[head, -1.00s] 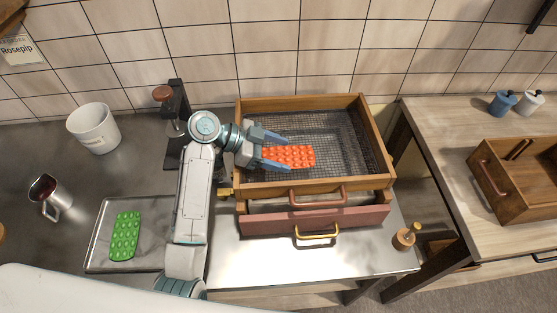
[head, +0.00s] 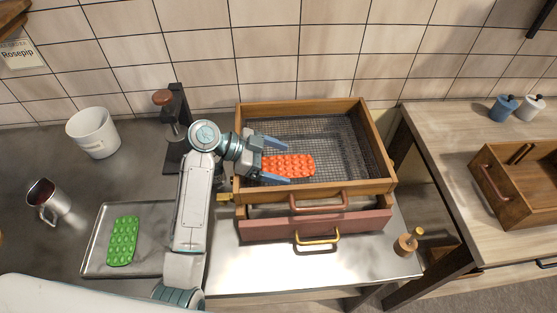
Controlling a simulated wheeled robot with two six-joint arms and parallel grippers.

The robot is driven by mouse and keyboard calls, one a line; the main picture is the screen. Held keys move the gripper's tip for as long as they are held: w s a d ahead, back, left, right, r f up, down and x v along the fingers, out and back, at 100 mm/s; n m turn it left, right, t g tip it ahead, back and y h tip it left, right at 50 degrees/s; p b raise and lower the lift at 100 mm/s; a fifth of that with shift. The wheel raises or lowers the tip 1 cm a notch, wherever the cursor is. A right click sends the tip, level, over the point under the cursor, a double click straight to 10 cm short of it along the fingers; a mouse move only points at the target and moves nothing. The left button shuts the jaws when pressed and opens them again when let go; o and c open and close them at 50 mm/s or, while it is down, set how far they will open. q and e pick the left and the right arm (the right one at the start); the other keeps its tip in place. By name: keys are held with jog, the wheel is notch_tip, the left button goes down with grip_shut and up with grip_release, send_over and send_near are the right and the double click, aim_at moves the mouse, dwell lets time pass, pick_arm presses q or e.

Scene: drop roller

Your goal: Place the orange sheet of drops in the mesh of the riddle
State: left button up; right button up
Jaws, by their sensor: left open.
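The orange sheet of drops (head: 288,166) lies flat over the mesh (head: 340,138) of the wooden-framed riddle (head: 378,145), in its left front part. It looks to be resting on the mesh. My left gripper (head: 288,160) is over the riddle's left side, its two blue-grey fingers open and apart, one behind and one in front of the sheet. The sheet's left end is near the gripper's palm. My right gripper is not in view.
The riddle sits on a reddish drawer box (head: 270,229) with handles. A green sheet of drops (head: 122,240) lies on a metal tray (head: 97,262) at left. A roller stand (head: 177,140), white bucket (head: 93,132) and metal jug (head: 48,200) stand nearby. A wooden box (head: 520,185) is at right.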

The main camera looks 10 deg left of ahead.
pick_arm(q)
jog(key=p+v, duration=0.3)
jog(key=v, duration=0.7)
jog(key=shift+a, duration=0.3)
jog(key=shift+s+a+r, duration=0.1)
jog(key=shift+a+r, duration=0.25)
jog(key=shift+a, duration=0.2)
